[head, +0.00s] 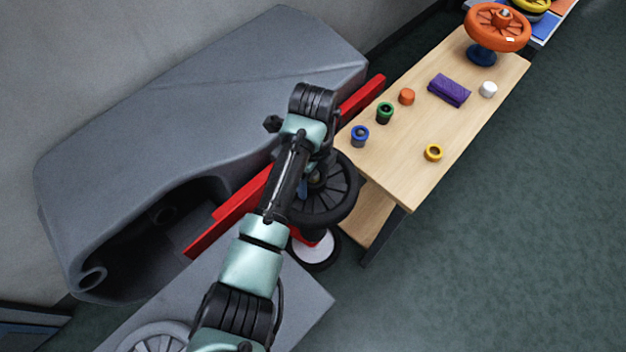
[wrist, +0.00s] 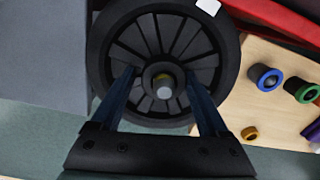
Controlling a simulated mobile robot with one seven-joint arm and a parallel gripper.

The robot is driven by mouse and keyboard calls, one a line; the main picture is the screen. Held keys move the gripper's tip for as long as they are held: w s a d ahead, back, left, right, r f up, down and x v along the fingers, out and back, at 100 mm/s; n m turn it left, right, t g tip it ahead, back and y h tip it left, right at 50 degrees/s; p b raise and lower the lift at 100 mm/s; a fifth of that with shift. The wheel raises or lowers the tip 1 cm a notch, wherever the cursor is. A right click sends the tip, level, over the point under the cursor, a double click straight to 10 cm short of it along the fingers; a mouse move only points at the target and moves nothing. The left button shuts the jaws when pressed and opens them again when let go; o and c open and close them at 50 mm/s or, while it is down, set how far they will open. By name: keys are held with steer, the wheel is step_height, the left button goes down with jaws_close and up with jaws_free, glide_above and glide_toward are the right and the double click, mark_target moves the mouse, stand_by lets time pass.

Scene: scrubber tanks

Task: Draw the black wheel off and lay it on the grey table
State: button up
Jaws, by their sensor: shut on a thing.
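The black wheel (head: 338,206) is spoked and sits at the red frame, partly hidden behind my arm in the head view. It fills the top middle of the wrist view (wrist: 106,50), with a round hub at its centre. My gripper (wrist: 165,88) has one finger on each side of this hub and is shut on the wheel.
A wooden bench (head: 400,180) stands right of the wheel, bearing several small rings and caps, a purple cloth (head: 449,90) and an orange wheel (head: 497,28). A grey tank (head: 200,110) and red bar (head: 235,200) lie left. A white-topped disc (head: 315,248) is below. Right floor is clear.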

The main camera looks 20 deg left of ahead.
steer(key=shift+s+d+f, duration=0.15)
steer(key=shift+d+f, duration=0.05)
steer(key=shift+f, duration=0.5)
steer(key=shift+w+r+p, duration=0.2)
steer(key=shift+r+p, duration=0.4)
steer(key=shift+p, duration=0.35)
steer(key=shift+w+r+p, duration=0.15)
steer(key=shift+r+p, duration=0.45)
steer(key=shift+p, duration=0.35)
jaws_close()
steer(key=shift+a+r, duration=0.1)
steer(key=shift+r, duration=0.25)
steer(key=shift+r+p, duration=0.1)
steer(key=shift+p, duration=0.3)
steer(key=shift+a+r+p, duration=0.1)
steer(key=shift+r+p, duration=1.65)
steer(key=shift+w, duration=0.1)
steer(key=shift+r+p, duration=1.75)
steer(key=shift+p, duration=0.15)
steer(key=shift+r, duration=0.15)
